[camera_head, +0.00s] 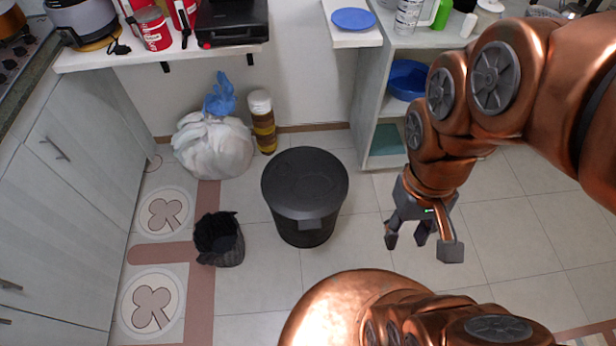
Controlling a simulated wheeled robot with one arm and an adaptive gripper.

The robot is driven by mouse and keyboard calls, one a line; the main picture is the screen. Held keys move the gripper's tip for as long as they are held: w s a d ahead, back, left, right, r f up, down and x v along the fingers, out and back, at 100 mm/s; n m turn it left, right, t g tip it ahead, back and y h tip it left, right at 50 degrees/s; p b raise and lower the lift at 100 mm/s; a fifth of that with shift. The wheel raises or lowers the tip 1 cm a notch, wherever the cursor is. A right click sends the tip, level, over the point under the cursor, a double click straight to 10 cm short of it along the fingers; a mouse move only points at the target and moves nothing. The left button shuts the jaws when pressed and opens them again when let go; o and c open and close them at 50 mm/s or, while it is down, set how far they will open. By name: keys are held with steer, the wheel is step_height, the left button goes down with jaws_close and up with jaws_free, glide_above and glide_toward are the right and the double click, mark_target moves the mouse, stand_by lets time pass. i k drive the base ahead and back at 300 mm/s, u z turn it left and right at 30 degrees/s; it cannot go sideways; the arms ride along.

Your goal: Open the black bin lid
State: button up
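The black bin (302,232) stands upright on the tiled floor in the middle of the view. Its round black lid (305,180) lies flat on top and looks shut, with a small tab (312,224) at the front edge. My gripper (422,242) hangs to the right of the bin, pointing down, apart from it. Its fingers are spread and nothing shows between them.
A small dark basket (219,240) stands left of the bin. Shelves (387,140) stand behind right, cabinets (75,190) at left. The floor (520,240) at right is clear.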

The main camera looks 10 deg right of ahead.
mark_target(304, 185)
steer(key=k, duration=0.5)
steer(key=u, duration=2.15)
steer(key=i, duration=1.05)
steer(key=z, duration=1.95)
